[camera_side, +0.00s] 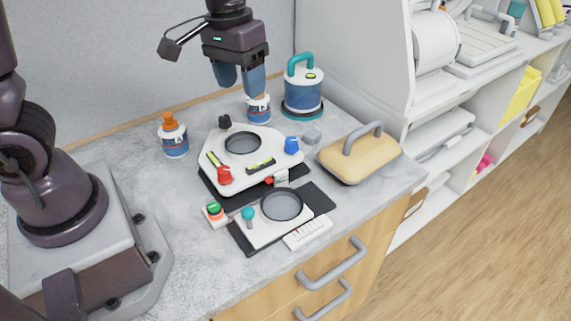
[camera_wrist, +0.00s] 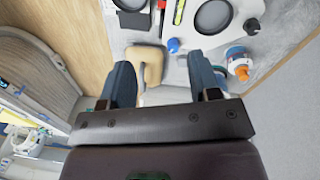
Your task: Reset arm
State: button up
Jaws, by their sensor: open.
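My gripper (camera_side: 240,80) is in the upper middle of the side view, pointing down above the back of the counter. Its two blue fingers are apart with nothing between them. In the wrist view my gripper (camera_wrist: 160,72) also shows its fingers spread and empty. One finger partly hides the top of a blue-and-white bottle (camera_side: 259,112) in the side view; I cannot tell how far apart in depth they are. A white device (camera_side: 240,170) with a round grey plate, a red knob (camera_side: 225,175) and a blue knob (camera_side: 292,145) sits in front of my gripper.
A second orange-capped bottle (camera_side: 174,142) stands left of the device. A blue canister (camera_side: 302,95) with a teal handle stands at the back right. A tan handled block (camera_side: 365,158) lies near the right edge. A smaller panel (camera_side: 263,232) lies in front. The front left counter is clear.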

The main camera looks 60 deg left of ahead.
jog(key=s+r+m+t, duration=0.3)
jog(key=s+r+t, duration=0.2)
jog(key=s+r, duration=0.3)
jog(key=shift+s+d+r+y, duration=0.3)
jog(key=shift+s+d+y, duration=0.15)
jog(key=shift+s, duration=1.65)
